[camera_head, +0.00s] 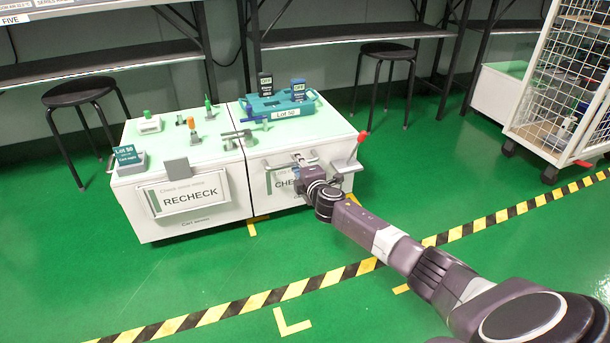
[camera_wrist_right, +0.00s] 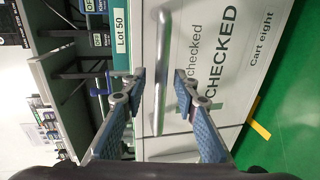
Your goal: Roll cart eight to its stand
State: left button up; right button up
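Cart eight (camera_head: 325,127) is the white cart on the right of two that stand side by side in the head view. Its front panel (camera_wrist_right: 215,75) reads "CHECKED" and "Cart eight" in the wrist view. A metal handle bar (camera_wrist_right: 162,60) stands out from that front. My right gripper (camera_head: 302,168) is at the front of cart eight. In the wrist view my right gripper (camera_wrist_right: 160,82) is open, with the bar between its fingers and gaps visible on both sides. Yellow corner marks (camera_head: 292,322) lie on the green floor in front. My left gripper is not in view.
The "RECHECK" cart (camera_head: 145,228) stands close on the left of cart eight. A teal "Lot 50" carrier (camera_head: 280,107) with handheld testers sits on cart eight. Stools (camera_head: 388,50) and benches are behind. A wire cage trolley (camera_head: 535,135) is at right. Floor before the carts is clear.

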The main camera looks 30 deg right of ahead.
jog(key=v, duration=1)
jog(key=shift+s, duration=0.15)
